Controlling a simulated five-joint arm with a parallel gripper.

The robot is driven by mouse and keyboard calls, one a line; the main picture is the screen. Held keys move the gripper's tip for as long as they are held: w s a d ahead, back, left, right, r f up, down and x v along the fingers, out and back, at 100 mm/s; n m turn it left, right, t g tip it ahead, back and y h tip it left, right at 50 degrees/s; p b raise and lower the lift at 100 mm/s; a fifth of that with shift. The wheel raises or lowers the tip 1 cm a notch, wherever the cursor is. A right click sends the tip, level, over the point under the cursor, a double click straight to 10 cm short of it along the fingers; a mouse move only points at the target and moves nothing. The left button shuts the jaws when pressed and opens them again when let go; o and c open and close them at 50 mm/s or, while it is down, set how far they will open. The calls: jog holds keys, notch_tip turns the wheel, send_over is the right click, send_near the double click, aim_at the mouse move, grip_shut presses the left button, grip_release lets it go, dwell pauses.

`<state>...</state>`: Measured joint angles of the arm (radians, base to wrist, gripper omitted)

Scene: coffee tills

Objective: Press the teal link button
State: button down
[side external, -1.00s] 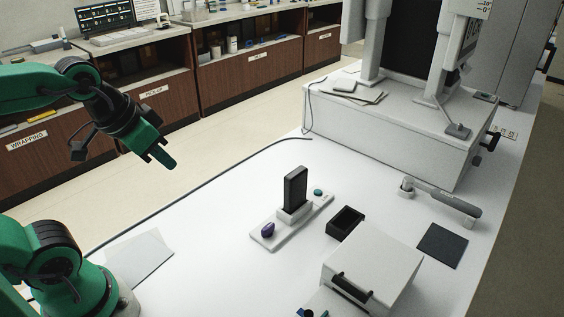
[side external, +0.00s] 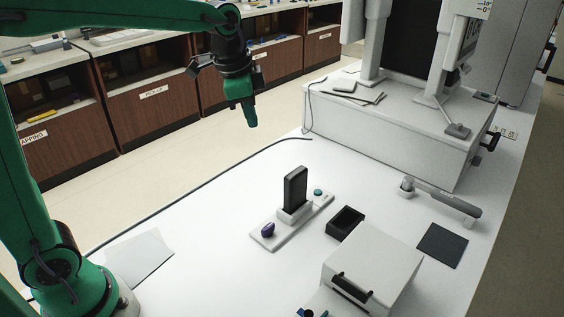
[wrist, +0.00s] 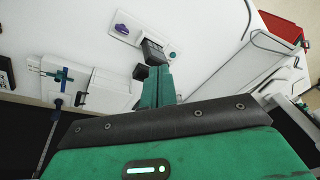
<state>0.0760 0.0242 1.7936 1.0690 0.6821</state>
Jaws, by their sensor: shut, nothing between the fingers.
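The teal link button (side external: 318,192) is a small round cap at the far right end of a white base plate (side external: 262,238) on the table. A black handheld device (side external: 295,187) stands upright in a cradle on that plate, and a purple knob (side external: 268,229) is at its near left end. My gripper (side external: 251,121) is shut and empty, pointing down, high above and to the upper left of the plate. In the wrist view my shut fingers (wrist: 157,85) point toward the plate (wrist: 124,35). There a teal spot (wrist: 172,56), which looks like the button, shows just beside the fingertips.
A black open box (side external: 345,222) and a white box with a dark handle (side external: 370,270) stand right of the plate. A dark mat (side external: 442,246) and a grey handled tool (side external: 440,197) lie further right. A large white machine (side external: 390,125) stands behind.

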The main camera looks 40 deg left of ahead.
jog(key=w+d+f+m+g, duration=0.25)
jog(key=w+f+m, duration=0.3)
jog(key=w, duration=0.45)
jog(key=m, duration=0.4)
send_over(318, 191)
notch_tip(318, 191, down, 11)
jog(key=shift+s+d+f+g, duration=0.1)
jog(key=shift+f+g, duration=0.1)
jog(key=shift+g, duration=0.05)
jog(key=shift+f, duration=0.15)
jog(key=shift+f, duration=3.95)
jog(key=shift+f, duration=0.2)
